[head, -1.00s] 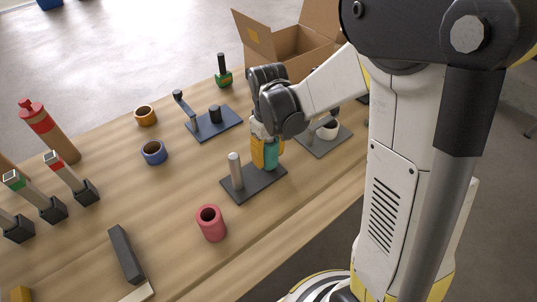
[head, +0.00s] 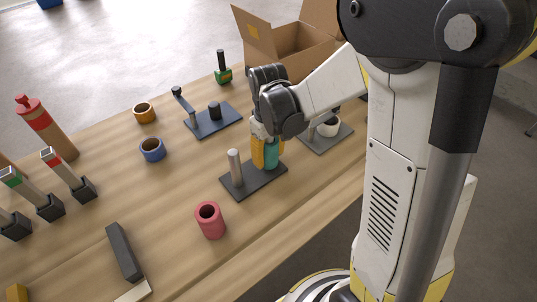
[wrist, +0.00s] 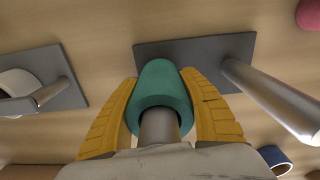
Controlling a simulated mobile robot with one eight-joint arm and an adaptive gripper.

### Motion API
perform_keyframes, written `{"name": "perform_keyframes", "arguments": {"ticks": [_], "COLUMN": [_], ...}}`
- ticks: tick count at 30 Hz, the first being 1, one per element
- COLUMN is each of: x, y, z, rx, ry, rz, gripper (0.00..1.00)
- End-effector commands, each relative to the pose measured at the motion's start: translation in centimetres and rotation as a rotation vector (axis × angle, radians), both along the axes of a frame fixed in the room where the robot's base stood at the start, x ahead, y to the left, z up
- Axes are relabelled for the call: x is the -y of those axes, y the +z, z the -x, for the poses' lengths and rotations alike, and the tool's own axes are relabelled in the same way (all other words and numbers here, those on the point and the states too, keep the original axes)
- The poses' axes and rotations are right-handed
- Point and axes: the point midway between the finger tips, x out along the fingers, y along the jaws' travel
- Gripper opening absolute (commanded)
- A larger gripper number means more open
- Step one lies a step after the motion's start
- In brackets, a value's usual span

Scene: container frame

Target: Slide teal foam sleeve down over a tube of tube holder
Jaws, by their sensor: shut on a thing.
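The teal foam sleeve (wrist: 162,84) is between the yellow fingers of my gripper (wrist: 160,77), which is shut on it. In the wrist view the sleeve is around one grey tube (wrist: 159,127), whose end sticks out of the sleeve toward the camera. The tube holder (head: 240,189) has a dark flat base, which also shows in the wrist view (wrist: 206,50). Its other tube (head: 235,168) stands bare to the left of my gripper in the head view. The sleeve (head: 272,158) is low over the base there; its contact with the base is hidden.
A pink sleeve (head: 211,222), a blue ring (head: 153,150) and an orange ring (head: 145,112) stand on the wooden table. Another holder with a white ring (head: 328,128) is close on the right. A second dark base (head: 215,123) and a cardboard box (head: 280,48) are behind.

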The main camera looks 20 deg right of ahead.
Motion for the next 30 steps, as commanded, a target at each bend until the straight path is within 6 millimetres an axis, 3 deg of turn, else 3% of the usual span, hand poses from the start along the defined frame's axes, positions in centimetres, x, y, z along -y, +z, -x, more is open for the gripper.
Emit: {"name": "perform_keyframes", "arguments": {"ticks": [12,13,15,22,24,25,30], "x": [0.0,0.0,0.0,0.0,0.0,0.0,0.0], "y": [-0.69,-0.7,-0.64,-0.63,-0.63,-0.63,-0.63], "z": [0.0,0.0,0.0,0.0,0.0,0.0,0.0], "rx": [0.0,0.0,0.0,0.0,0.0,0.0,0.0], "ry": [0.0,0.0,0.0,0.0,0.0,0.0,0.0], "rz": [0.0,0.0,0.0,0.0,0.0,0.0,0.0], "gripper": [0.33,0.52,0.73,0.74,0.96,1.0,1.0]}}
